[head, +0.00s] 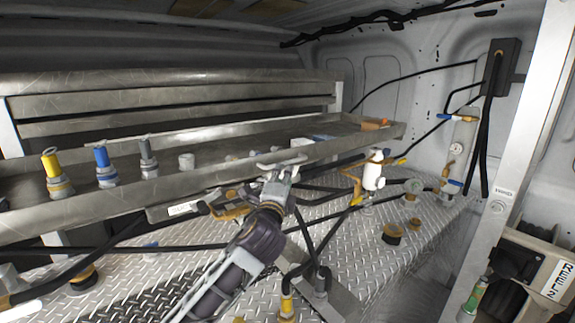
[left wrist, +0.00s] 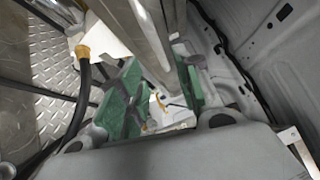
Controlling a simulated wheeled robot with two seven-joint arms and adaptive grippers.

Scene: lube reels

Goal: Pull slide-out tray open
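The slide-out tray (head: 225,172) is a long grey metal tray across the left and middle of the head view, with a small pale handle (head: 268,166) on its front wall. My left gripper (head: 279,176) is at this handle, reaching up from below. In the left wrist view, the green finger pads (left wrist: 160,92) stand apart, on either side of a metal edge; a gap shows beside the left pad. The gripper looks open, and whether a pad touches the metal is unclear. My right gripper is not in view.
A yellow-topped fitting (head: 50,163), a blue-topped one (head: 102,158) and a grey one (head: 146,150) stand on the tray. Below are a diamond-plate surface (head: 345,255), black hoses and a white cylinder (head: 373,176). A pale upright post (head: 515,150) stands at right.

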